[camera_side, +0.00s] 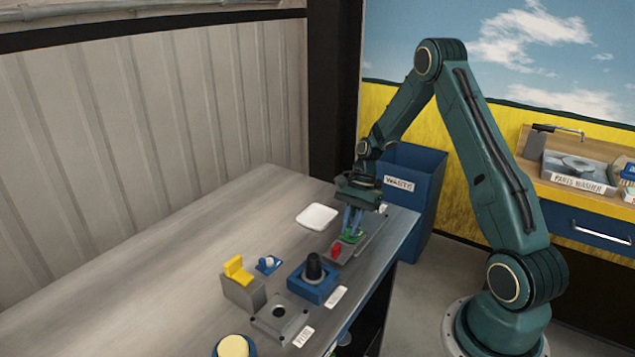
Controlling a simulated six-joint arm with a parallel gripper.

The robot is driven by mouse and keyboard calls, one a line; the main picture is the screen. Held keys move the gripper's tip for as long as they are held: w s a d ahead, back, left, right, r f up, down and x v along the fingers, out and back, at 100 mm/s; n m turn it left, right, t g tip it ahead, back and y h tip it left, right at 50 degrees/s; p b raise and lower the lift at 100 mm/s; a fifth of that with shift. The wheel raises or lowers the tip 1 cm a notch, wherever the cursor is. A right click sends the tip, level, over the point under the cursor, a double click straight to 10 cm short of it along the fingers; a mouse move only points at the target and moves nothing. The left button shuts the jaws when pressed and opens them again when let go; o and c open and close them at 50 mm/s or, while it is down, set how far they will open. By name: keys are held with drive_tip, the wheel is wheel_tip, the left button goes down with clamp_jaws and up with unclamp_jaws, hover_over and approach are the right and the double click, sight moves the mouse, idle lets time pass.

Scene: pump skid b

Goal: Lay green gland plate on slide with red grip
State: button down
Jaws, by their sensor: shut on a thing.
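My gripper (351,228) points down at the far right part of the bench and is shut on the green gland plate (350,238). The green plate is small and partly hidden by the fingers. The slide (344,257) is a grey piece with a red grip (336,250), just in front of and below the gripper. The green plate shows low over the grey metal behind the red grip. I cannot tell whether it touches that metal or hangs slightly above it.
A white tray (317,217) lies left of the gripper. A blue waste bin (413,188) stands behind. The bench's left side is clear.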

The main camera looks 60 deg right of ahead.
drive_tip(key=shift+f, duration=0.25)
drive_tip(key=shift+f, duration=0.15)
drive_tip(key=c, duration=1.4)
unclamp_jaws()
drive_tip(key=v, duration=1.2)
